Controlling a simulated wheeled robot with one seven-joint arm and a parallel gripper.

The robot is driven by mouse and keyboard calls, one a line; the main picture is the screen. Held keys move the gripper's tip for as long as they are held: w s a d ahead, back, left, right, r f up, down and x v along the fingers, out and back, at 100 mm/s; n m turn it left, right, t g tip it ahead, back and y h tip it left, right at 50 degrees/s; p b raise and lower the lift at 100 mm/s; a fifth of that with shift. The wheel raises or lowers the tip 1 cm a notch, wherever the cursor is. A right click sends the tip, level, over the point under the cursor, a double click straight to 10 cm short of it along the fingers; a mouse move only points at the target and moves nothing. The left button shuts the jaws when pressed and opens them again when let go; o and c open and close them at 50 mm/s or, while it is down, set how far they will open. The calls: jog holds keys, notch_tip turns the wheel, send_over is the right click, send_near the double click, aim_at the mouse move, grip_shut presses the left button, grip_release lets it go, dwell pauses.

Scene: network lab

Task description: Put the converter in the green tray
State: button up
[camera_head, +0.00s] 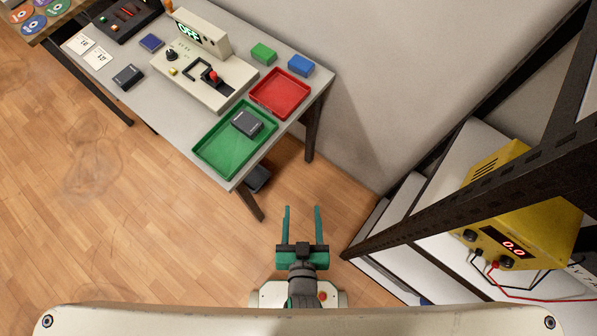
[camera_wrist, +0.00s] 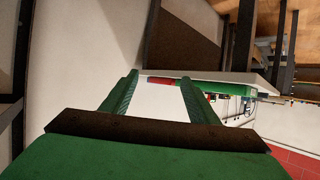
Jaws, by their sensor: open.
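The green tray (camera_head: 208,158) lies at the near right end of the grey table in the head view. A small dark grey box (camera_head: 247,122), which looks like the converter, rests inside it toward the upper right. A similar dark box (camera_head: 127,77) lies on the table further left; labels are too small to read. My gripper (camera_head: 302,210) is open and empty, low over the floor and apart from the table, to the right of and below the tray in the picture. Its two green fingers also show in the wrist view (camera_wrist: 160,76), spread apart.
A red tray (camera_head: 280,93) adjoins the green one. Green (camera_head: 263,53) and blue (camera_head: 300,65) boxes stand behind it. A control panel (camera_head: 205,75) fills the table's middle. A black-framed shelf with a yellow power supply (camera_head: 520,205) stands at right. Floor left of my gripper is clear.

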jog(key=s+a+r+t, duration=0.1)
jog(key=s+r+t, duration=0.1)
jog(key=s+r, duration=0.5)
jog(key=shift+s+r, duration=0.25)
jog(key=shift+r, duration=0.2)
